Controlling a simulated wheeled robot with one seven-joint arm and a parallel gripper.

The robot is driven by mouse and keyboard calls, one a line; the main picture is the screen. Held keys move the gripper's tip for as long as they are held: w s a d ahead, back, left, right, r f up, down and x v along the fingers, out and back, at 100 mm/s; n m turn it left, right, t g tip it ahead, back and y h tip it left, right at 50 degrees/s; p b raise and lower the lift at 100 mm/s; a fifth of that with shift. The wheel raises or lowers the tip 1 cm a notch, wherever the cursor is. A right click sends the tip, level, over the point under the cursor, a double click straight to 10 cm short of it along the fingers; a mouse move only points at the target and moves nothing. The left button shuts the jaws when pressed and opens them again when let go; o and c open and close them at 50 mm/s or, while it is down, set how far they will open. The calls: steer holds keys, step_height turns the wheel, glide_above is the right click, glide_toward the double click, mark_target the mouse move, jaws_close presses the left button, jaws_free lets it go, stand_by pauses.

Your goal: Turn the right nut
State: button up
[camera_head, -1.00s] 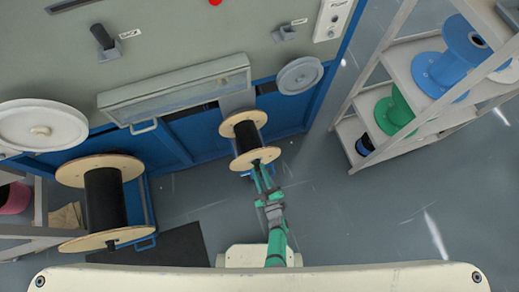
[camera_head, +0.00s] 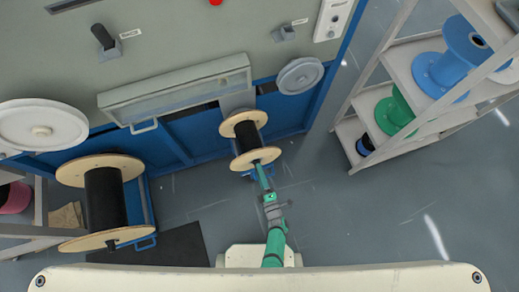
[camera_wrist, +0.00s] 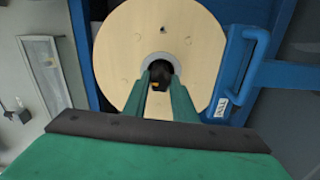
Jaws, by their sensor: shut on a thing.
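The right spool (camera_head: 246,131) has wooden flanges and black cable, and sits low on the blue machine front. The wrist view shows its near round flange (camera_wrist: 122,62) face-on, with a grey ring and a dark hub at its centre. The right nut (camera_wrist: 161,69) is the dark piece at this hub, partly hidden between my fingers. My gripper (camera_wrist: 164,82) has its green fingers shut on the nut. In the head view my gripper (camera_head: 261,173) reaches the near flange, and the nut is too small to make out.
A larger left spool (camera_head: 104,200) of black cable stands to the left. A blue bracket with a handle (camera_wrist: 238,75) is close right of the flange. A shelf (camera_head: 355,128) with blue and green reels stands at the right. Grey floor (camera_head: 345,215) is free between.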

steer(key=shift+w+n, duration=0.1)
steer(key=shift+n, duration=0.5)
steer(key=o, duration=1)
steer(key=shift+o, duration=0.2)
steer(key=shift+s, duration=0.2)
steer(key=v, duration=1)
steer(key=shift+s, duration=0.3)
steer(key=shift+d, duration=0.2)
